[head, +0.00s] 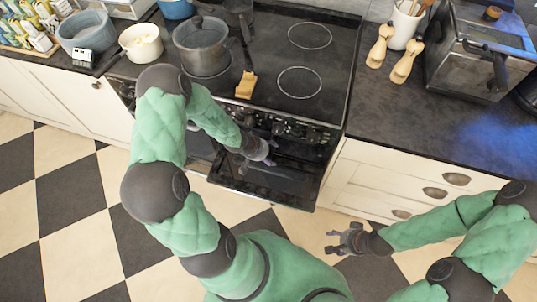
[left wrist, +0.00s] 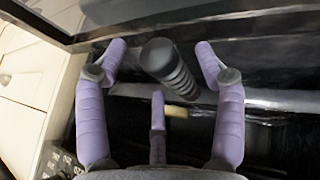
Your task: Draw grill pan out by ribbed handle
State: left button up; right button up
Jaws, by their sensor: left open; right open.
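The ribbed handle (left wrist: 170,70) is a dark, ringed cylinder in the left wrist view, pointing toward the camera. My left gripper (left wrist: 161,58) is open, its purple fingers on either side of the handle with gaps visible. The third finger is below it. In the head view my left gripper (head: 262,153) is at the cooker front, above the lowered dark door (head: 255,182). The handle is hidden there, and the pan's body cannot be made out in either view. My right gripper (head: 345,240) is open and empty, out over the floor.
The hob (head: 318,62) holds a large grey pot (head: 203,55) and a yellow sponge-like block (head: 246,86). Drawers (head: 385,180) stand right of the cooker under a dark worktop (head: 400,122). The checkered floor (head: 70,195) is clear at left.

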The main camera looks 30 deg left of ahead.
pick_arm(q)
jog(key=c, duration=1.2)
jog(key=o, duration=0.5)
jog(key=shift+c, duration=0.2)
jog(key=c, duration=0.4)
jog(key=shift+s+d+b, duration=0.2)
jog(key=shift+s+b, duration=0.05)
jog(key=shift+s, duration=0.55)
jog(key=shift+s+d+b, duration=0.15)
jog(key=shift+s+b, duration=0.1)
jog(key=shift+s, duration=0.55)
jog(key=shift+c, duration=0.2)
jog(key=shift+s+d+b, duration=0.15)
jog(key=shift+s+d, duration=0.1)
jog(key=shift+s, duration=0.7)
jog(key=shift+s+d+b, duration=0.2)
jog(key=shift+s, duration=0.8)
jog(key=shift+s+d+b, duration=0.15)
jog(key=shift+s+d, duration=0.1)
jog(key=shift+s, duration=0.7)
jog(key=s+d, duration=0.2)
jog(key=s, duration=0.8)
jog(key=shift+s+d, duration=0.3)
jog(key=shift+s, duration=0.1)
jog(key=o, duration=0.7)
jog(key=shift+s, duration=0.15)
jog(key=shift+c, duration=0.2)
jog(key=o, duration=0.5)
